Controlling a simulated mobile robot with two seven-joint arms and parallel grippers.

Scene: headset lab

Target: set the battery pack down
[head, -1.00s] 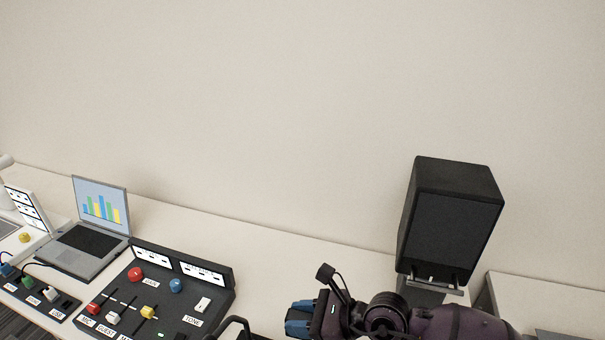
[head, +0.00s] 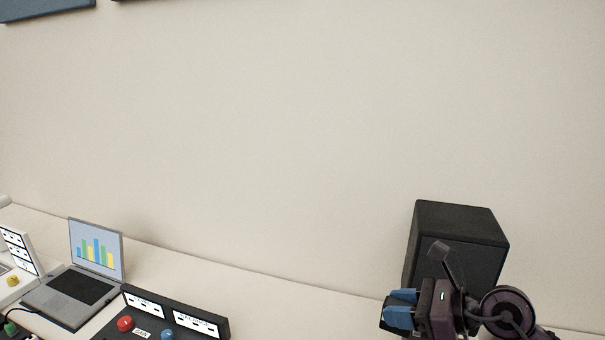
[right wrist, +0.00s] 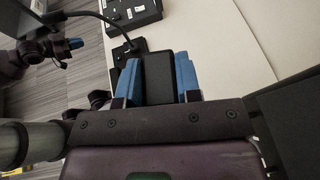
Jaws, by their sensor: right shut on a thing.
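My right gripper (head: 400,309) is at the lower right of the head view, in front of the black speaker, with its blue fingers pointing left. In the right wrist view its blue fingers (right wrist: 158,80) are shut on a dark block, the battery pack (right wrist: 157,76). The pack is hard to make out in the head view. Pale tabletop shows beyond the pack, and I cannot tell the gap between them. My left gripper (right wrist: 75,44) shows small at the left of the right wrist view; its opening is unclear. It is not in the head view.
A black speaker (head: 455,235) stands at the right against the wall. A laptop (head: 93,255) and a dark control panel (head: 180,312) with knobs are at the left. Pale table (head: 270,290) between panel and speaker is clear. A dark item (right wrist: 127,50) with a curved cable is beside the pack.

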